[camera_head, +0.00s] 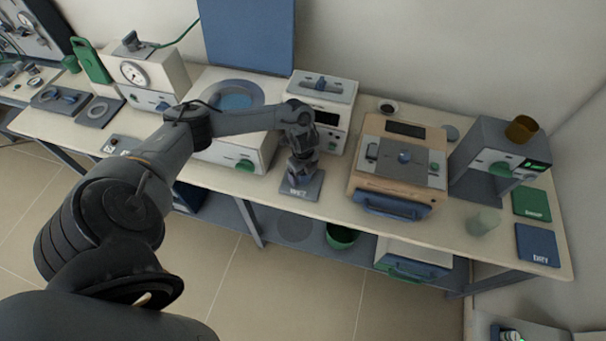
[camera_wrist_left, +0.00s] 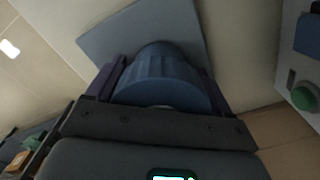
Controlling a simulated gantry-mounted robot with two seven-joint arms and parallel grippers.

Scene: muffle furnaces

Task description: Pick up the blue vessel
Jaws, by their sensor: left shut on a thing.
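The blue vessel (camera_wrist_left: 160,78) is ribbed and round and sits between the two fingers of my left gripper (camera_wrist_left: 160,92) in the left wrist view. The fingers are shut on its sides. A grey-blue square mat (camera_wrist_left: 105,38) lies beyond the vessel there. In the head view my left gripper (camera_head: 297,176) points down over that labelled mat (camera_head: 302,192) at the bench's front edge. The gripper mostly hides the vessel in that view. I cannot tell whether the vessel touches the mat. My right gripper is not in view.
A tan furnace (camera_head: 372,172) with a blue handle stands right of the mat. A white unit (camera_head: 328,87) stands behind, and a white machine with a round blue top (camera_head: 236,150) stands left. A translucent beaker (camera_head: 483,221) and green and blue mats (camera_head: 537,243) are at the right.

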